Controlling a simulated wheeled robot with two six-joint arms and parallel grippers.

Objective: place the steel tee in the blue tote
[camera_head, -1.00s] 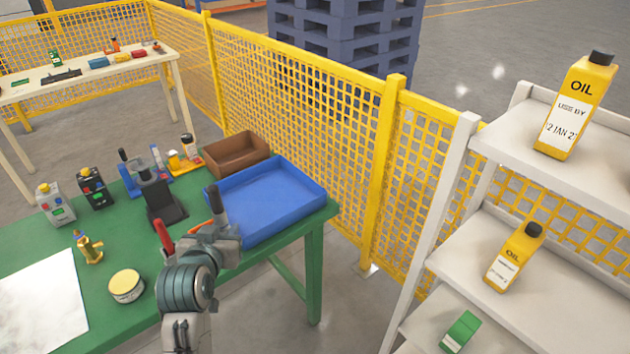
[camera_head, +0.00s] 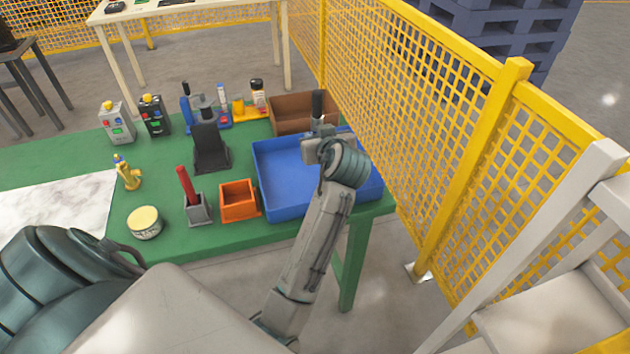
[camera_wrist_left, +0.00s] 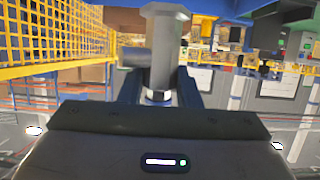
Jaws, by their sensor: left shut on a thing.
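The blue tote (camera_head: 288,185) is a shallow open tray at the right end of the green table, and its visible floor is bare. My left gripper (camera_head: 318,128) is above the tote's back part, and its arm hides the tote's right side. It is shut on the steel tee, a grey pipe piece with a side branch. The tee (camera_wrist_left: 162,45) stands out between the fingers in the left wrist view; in the head view it is hard to tell from the gripper. My right gripper is not in view.
A brown bin (camera_head: 290,113) stands behind the tote. An orange bin (camera_head: 238,200) and a grey holder with a red-handled thing (camera_head: 198,207) stand left of it. A black stand (camera_head: 209,150) is further left. A yellow mesh fence (camera_head: 440,110) runs close along the right.

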